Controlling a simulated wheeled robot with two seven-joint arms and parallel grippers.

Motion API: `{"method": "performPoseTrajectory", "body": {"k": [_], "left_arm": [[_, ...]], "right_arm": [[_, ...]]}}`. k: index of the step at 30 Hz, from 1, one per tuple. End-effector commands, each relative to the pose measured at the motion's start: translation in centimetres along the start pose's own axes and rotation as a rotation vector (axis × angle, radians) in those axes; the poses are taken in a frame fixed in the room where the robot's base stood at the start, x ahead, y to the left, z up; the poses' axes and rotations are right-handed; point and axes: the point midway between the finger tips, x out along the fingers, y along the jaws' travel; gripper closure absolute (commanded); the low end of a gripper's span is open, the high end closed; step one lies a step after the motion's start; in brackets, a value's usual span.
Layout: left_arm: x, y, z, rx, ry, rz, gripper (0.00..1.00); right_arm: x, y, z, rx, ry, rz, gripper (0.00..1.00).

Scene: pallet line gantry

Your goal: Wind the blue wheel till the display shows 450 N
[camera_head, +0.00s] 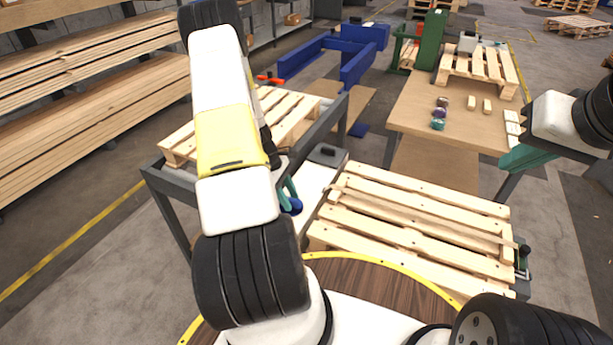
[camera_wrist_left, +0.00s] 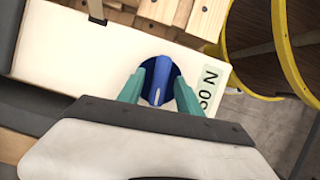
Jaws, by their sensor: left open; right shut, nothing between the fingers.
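The blue wheel (camera_wrist_left: 161,84) is a round dial with a raised bar, set in a white panel (camera_wrist_left: 90,45). In the head view a bit of blue (camera_head: 296,206) shows beside my left gripper (camera_head: 288,190), mostly hidden by my arm. In the left wrist view my left gripper (camera_wrist_left: 160,76) is open, its teal fingers on either side of the wheel's bar. I cannot tell whether they touch it. The display (camera_wrist_left: 210,88) is partly covered; an N and a 0 show, but the full number cannot be read. My right gripper (camera_head: 522,157) is shut and empty at the right table.
A wooden pallet (camera_head: 415,222) lies right of the white panel, and another pallet (camera_head: 285,115) lies behind my left arm. A wooden table (camera_head: 460,125) at the right holds small reels, blocks and a pallet. A blue frame (camera_head: 350,55) stands further back.

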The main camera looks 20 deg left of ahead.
Motion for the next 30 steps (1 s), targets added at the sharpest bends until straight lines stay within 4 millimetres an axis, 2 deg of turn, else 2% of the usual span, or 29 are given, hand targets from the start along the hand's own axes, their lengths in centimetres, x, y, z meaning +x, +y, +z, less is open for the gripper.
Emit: {"method": "performPoseTrajectory", "body": {"k": [5, 9, 11, 12, 22, 30], "left_arm": [[-0.02, 0.02, 0.00, 0.001, 0.000, 0.000, 0.58], [-0.03, 0.02, 0.01, 0.001, 0.000, 0.000, 0.86], [-0.03, 0.02, 0.01, 0.001, 0.000, 0.000, 0.97], [-0.04, 0.02, 0.01, 0.001, 0.000, 0.000, 1.00], [-0.04, 0.09, 0.03, 0.028, 0.001, -0.010, 1.00], [-0.05, 0.24, 0.06, 0.164, 0.001, -0.066, 1.00]], "right_arm": [[0.00, 0.00, 0.00, 0.000, 0.000, 0.000, 1.00], [0.00, 0.00, 0.00, 0.000, 0.000, 0.000, 1.00], [0.00, 0.00, 0.00, 0.000, 0.000, 0.000, 1.00], [0.00, 0.00, 0.00, 0.000, 0.000, 0.000, 1.00], [0.00, 0.00, 0.00, 0.000, 0.000, 0.000, 1.00], [0.00, 0.00, 0.00, 0.000, 0.000, 0.000, 1.00]]}}
